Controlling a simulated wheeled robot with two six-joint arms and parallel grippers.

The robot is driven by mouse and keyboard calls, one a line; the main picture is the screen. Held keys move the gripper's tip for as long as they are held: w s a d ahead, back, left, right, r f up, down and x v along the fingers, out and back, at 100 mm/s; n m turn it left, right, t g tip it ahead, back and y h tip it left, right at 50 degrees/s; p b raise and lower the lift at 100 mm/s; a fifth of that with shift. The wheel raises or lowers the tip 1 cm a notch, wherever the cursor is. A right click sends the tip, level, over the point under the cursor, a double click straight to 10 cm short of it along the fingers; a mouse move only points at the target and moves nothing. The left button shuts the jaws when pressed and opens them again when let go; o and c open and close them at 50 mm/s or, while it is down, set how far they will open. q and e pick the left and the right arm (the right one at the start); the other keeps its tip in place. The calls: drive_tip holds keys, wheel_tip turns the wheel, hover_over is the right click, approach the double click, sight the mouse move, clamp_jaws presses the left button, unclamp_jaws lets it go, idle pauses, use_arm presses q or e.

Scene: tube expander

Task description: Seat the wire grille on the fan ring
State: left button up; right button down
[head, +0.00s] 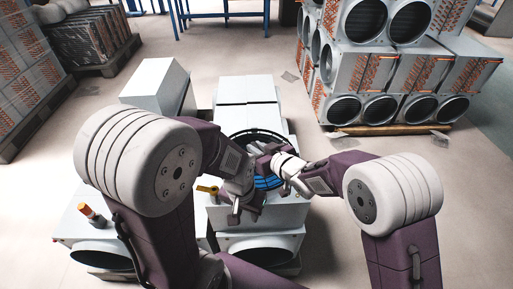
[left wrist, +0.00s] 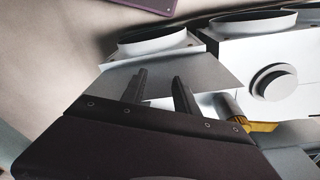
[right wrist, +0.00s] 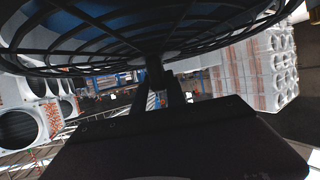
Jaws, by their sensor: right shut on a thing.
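The round black wire grille (head: 250,133) is over the grey fan unit in the middle of the head view, partly hidden behind my arms. Blue fan parts (head: 268,183) show below it. In the right wrist view the grille (right wrist: 90,42) fills the top, with blue behind its wires. My right gripper (right wrist: 163,85) is shut on the grille's edge. The fan ring is mostly hidden, so I cannot tell whether the grille touches it. My left gripper (left wrist: 158,88) is open and empty, in front of the fan in the head view (head: 242,212).
A grey box (head: 158,85) stands behind left. A unit with a round duct and orange-capped valve (head: 92,214) is at front left. Stacked duct units (head: 385,75) stand on a pallet at back right.

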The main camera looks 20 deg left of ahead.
drive_tip(key=shift+f, duration=0.4)
idle(0.8)
idle(0.5)
drive_tip(key=c, duration=1.3)
unclamp_jaws()
drive_tip(key=o, duration=0.8)
drive_tip(key=o, duration=0.4)
drive_tip(key=shift+o, duration=0.5)
